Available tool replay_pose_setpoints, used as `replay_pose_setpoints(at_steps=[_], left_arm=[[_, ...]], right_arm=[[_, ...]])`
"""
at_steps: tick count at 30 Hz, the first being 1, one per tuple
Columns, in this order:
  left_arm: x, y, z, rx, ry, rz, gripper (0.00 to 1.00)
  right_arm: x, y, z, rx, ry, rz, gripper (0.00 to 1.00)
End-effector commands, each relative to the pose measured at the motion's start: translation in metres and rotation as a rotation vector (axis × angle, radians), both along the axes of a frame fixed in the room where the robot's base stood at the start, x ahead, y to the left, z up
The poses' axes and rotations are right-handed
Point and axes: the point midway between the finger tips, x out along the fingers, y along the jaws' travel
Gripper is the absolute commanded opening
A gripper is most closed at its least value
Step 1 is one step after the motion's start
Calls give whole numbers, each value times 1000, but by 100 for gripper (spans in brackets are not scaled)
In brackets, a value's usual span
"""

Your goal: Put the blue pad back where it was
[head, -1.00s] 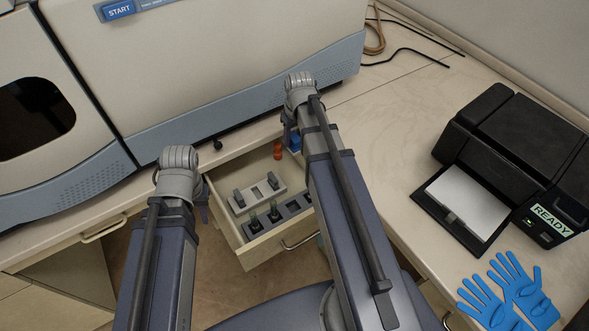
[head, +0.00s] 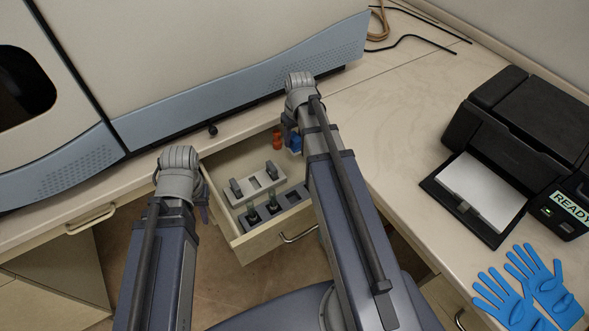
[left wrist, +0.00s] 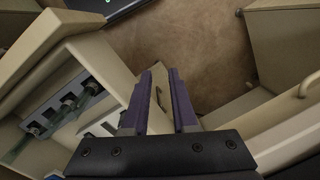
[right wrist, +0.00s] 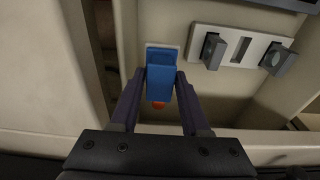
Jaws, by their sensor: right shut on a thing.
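The blue pad (right wrist: 160,78) is a small blue block between the fingers of my right gripper (right wrist: 160,88), which is shut on it. In the head view the pad (head: 296,144) shows over the back right corner of the open drawer (head: 262,238). In the right wrist view a pale square (right wrist: 152,47) lies just beyond the pad's far end; whether they touch is unclear. My left gripper (left wrist: 161,74) is empty, its fingers a narrow gap apart, at the drawer's left side in the head view (head: 203,206).
The drawer holds a pale slotted rack (head: 254,184), a dark rack with vials (head: 290,196) and orange-red pieces (head: 277,140). A large instrument (head: 230,60) stands behind. A printer (head: 520,130) and blue gloves (head: 530,288) are on the right counter.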

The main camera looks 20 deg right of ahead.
Motion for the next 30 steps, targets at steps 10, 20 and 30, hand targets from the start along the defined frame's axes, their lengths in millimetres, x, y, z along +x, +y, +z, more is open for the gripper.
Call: replay_pose_setpoints(at_steps=[10, 20, 30], left_arm=[[0, 0, -27, 0, 0, 0, 26], [0, 0, -64, 0, 0, -1, 26], [0, 0, -80, 0, 0, -1, 26]], right_arm=[[0, 0, -27, 0, 0, 0, 0], [0, 0, -64, 0, 0, 0, 0], [0, 0, -80, 0, 0, 0, 0]])
